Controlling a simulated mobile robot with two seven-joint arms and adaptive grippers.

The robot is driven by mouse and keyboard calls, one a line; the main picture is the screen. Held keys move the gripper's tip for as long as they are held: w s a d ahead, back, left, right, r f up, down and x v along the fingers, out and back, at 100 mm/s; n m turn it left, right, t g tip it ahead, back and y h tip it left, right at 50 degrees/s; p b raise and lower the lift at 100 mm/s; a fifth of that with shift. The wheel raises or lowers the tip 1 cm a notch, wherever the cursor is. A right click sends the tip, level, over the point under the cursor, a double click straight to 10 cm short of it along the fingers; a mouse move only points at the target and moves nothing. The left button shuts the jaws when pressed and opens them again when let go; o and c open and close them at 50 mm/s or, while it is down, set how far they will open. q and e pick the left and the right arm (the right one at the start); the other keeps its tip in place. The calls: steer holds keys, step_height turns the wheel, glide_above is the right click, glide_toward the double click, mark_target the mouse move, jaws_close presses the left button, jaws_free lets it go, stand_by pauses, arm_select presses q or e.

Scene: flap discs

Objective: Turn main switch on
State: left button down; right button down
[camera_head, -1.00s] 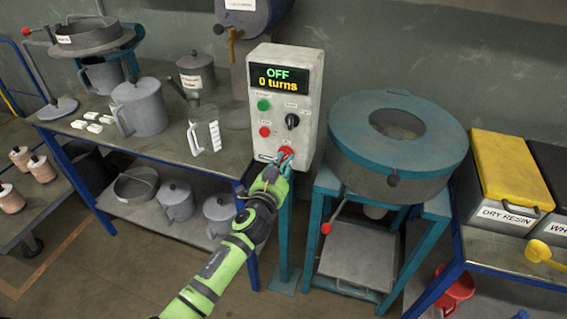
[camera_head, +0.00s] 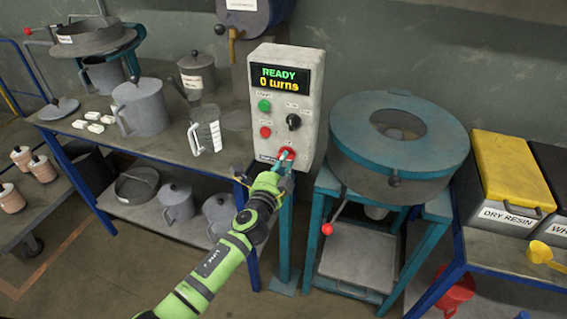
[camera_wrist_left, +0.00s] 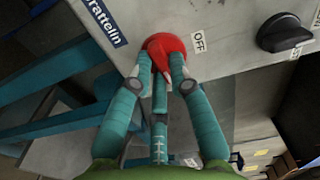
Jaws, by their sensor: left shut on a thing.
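The control box (camera_head: 312,110) stands on a teal post, and its display (camera_head: 280,78) reads "READY" and "0 turns". The red main switch (camera_head: 287,153) is low on the box front. In the left wrist view the red switch (camera_wrist_left: 166,46) is a round knob beside an "OFF" label. My left gripper (camera_head: 282,162) is at this switch; in the left wrist view its teal fingers (camera_wrist_left: 162,72) are closed on the red knob and cover its lower part. My right gripper is not in view.
A green button (camera_head: 264,106), a red button (camera_head: 265,132) and a black knob (camera_head: 293,121) sit above the switch. A round teal-lidded machine (camera_head: 350,150) stands close on the right. A table with cans and a jug (camera_head: 206,130) stands on the left.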

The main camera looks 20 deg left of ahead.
arm_select(q)
steer(key=shift+m, duration=0.7)
steer(key=c, duration=1.1)
jaws_free()
steer(key=shift+c, duration=0.2)
steer(key=shift+s, duration=0.15)
steer(key=s, duration=1.1)
steer(key=shift+s+a, duration=0.2)
steer(key=shift+s, duration=0.2)
